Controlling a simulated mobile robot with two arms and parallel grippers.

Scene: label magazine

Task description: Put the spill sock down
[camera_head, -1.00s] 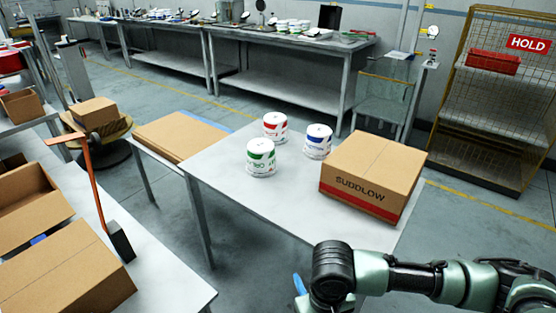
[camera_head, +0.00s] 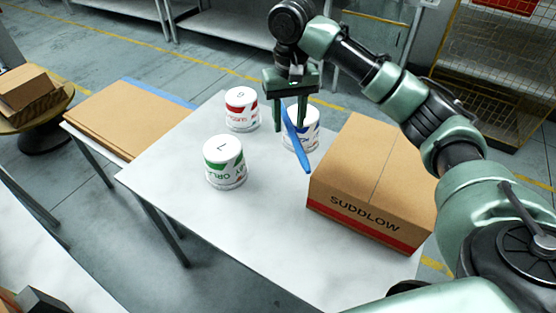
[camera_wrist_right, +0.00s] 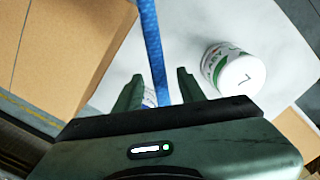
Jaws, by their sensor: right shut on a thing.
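The blue spill sock (camera_head: 297,147) is a long narrow strip hanging tilted from my right gripper (camera_head: 290,118) in the head view. My right gripper is shut on it above the far part of the white table (camera_head: 235,240), in front of the blue-labelled tub (camera_head: 314,137). In the right wrist view the sock (camera_wrist_right: 152,45) runs from between the fingers (camera_wrist_right: 160,95) to the top edge. The sock's lower end appears to hang clear of the table. Its upper end is hidden by the gripper. My left gripper is not in view.
A red-labelled tub (camera_head: 241,112) and a green-labelled tub (camera_head: 224,165) stand on the table. The SUDDLOW carton (camera_head: 360,180) fills its right side. A flat cardboard stack (camera_head: 125,115) lies on a side table at left.

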